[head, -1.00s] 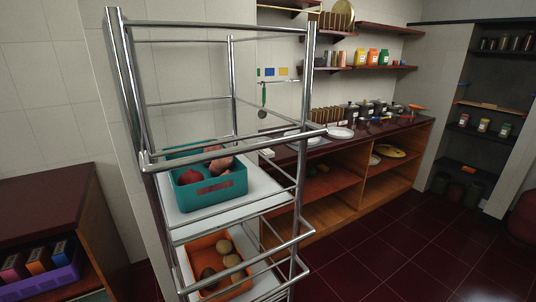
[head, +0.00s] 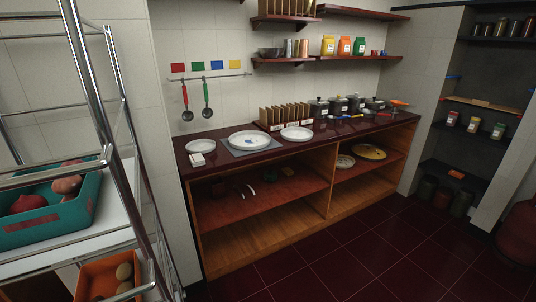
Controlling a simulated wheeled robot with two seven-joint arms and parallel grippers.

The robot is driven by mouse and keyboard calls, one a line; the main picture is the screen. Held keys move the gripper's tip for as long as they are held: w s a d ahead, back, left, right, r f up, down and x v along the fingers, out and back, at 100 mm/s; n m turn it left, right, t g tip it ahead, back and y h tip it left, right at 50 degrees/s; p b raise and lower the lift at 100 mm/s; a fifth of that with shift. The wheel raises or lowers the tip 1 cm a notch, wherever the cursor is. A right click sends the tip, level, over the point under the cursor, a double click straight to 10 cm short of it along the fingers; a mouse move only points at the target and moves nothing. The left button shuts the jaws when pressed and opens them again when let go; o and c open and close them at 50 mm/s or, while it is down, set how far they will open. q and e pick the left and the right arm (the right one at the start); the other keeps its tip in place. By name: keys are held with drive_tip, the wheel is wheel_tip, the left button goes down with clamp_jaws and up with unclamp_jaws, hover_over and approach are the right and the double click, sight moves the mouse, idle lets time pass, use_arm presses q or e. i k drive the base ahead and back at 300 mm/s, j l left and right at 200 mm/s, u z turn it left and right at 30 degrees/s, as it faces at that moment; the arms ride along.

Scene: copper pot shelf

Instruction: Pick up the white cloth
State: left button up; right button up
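A small white folded-looking piece (head: 197,159) lies at the front left of the dark red counter (head: 225,174) in the head view. It may be the white cloth, but it is too small to be sure. It is just in front of a white plate (head: 200,146) at the counter's left end. Neither of my grippers is in view.
A chrome rack (head: 88,75) with a teal crate (head: 45,232) and an orange crate (head: 97,280) stands close on the left. A large plate (head: 249,140) sits on a grey mat (head: 238,152). Dark floor tiles (head: 345,262) are clear in front of the counter.

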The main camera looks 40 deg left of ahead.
sight(197, 160)
drive_tip(key=i+l+u, duration=0.15)
drive_tip(key=i, duration=0.4)
drive_tip(key=i+l+u, duration=0.2)
drive_tip(key=i+l, duration=0.2)
drive_tip(key=i+u, duration=0.15)
drive_tip(key=u, duration=0.25)
drive_tip(key=i+u, duration=0.2)
drive_tip(key=u, duration=0.25)
drive_tip(key=i+u, duration=0.2)
drive_tip(key=u, duration=0.2)
drive_tip(key=i+l+u, duration=0.1)
drive_tip(key=u, duration=0.35)
drive_tip(key=i+l+u, duration=0.2)
drive_tip(key=u, duration=0.2)
drive_tip(key=i+l+u, duration=0.1)
drive_tip(key=u, duration=0.35)
drive_tip(key=l, duration=0.1)
